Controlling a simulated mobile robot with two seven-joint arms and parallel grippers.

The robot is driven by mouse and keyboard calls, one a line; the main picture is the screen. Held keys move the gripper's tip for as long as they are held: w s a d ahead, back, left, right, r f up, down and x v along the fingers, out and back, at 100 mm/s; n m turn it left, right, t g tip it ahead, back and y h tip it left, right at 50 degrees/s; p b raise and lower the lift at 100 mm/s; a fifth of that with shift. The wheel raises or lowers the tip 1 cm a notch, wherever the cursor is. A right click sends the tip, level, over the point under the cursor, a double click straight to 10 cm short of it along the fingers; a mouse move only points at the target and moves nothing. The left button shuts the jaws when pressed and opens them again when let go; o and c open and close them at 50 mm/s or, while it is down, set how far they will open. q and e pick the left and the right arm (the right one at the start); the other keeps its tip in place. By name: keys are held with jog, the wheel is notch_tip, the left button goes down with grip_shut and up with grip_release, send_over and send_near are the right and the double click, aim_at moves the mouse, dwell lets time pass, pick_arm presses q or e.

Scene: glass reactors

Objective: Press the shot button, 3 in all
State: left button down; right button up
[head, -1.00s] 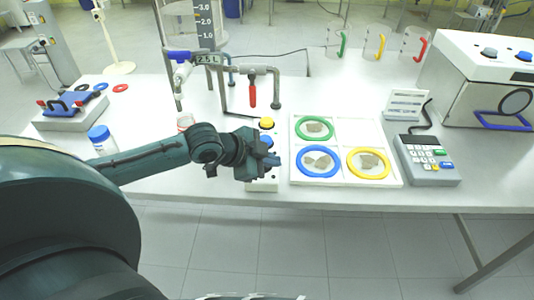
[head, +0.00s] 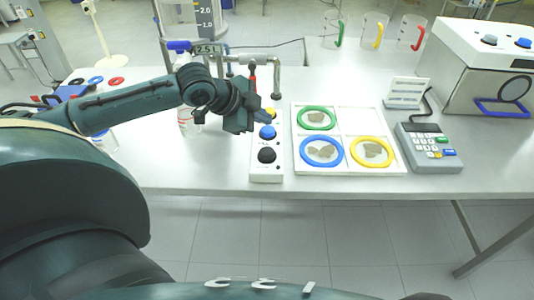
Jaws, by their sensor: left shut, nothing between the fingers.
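A narrow white button box (head: 266,173) stands at the front of the table with a yellow button (head: 273,113), a blue button (head: 267,132) and a black button (head: 266,155) in a row. No label is legible, so I cannot tell which one is the shot button. My left gripper (head: 263,117) is shut and empty at the far end of the box. It partly hides the yellow button; I cannot tell whether it touches it. The blue and black buttons show clear. My right gripper is not in view.
Pipework with a red-handled valve (head: 252,72) and a display (head: 208,50) stands behind the gripper. A white tray (head: 375,121) with coloured rings lies right of the box. A keypad device (head: 430,148) stands further right. A jar (head: 187,122) is left.

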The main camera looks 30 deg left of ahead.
pick_arm(q)
jog(key=b, duration=0.6)
send_over(263, 153)
notch_tip(263, 153, down, 5)
jog(key=shift+f, duration=1.3)
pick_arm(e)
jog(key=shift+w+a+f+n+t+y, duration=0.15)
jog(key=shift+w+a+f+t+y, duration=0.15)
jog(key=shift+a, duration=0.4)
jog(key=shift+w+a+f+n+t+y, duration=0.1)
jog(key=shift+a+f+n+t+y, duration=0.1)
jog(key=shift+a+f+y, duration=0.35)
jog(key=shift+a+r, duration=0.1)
pick_arm(q)
jog(key=shift+f, duration=0.15)
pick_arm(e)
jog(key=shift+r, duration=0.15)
pick_arm(q)
jog(key=shift+f, duration=0.25)
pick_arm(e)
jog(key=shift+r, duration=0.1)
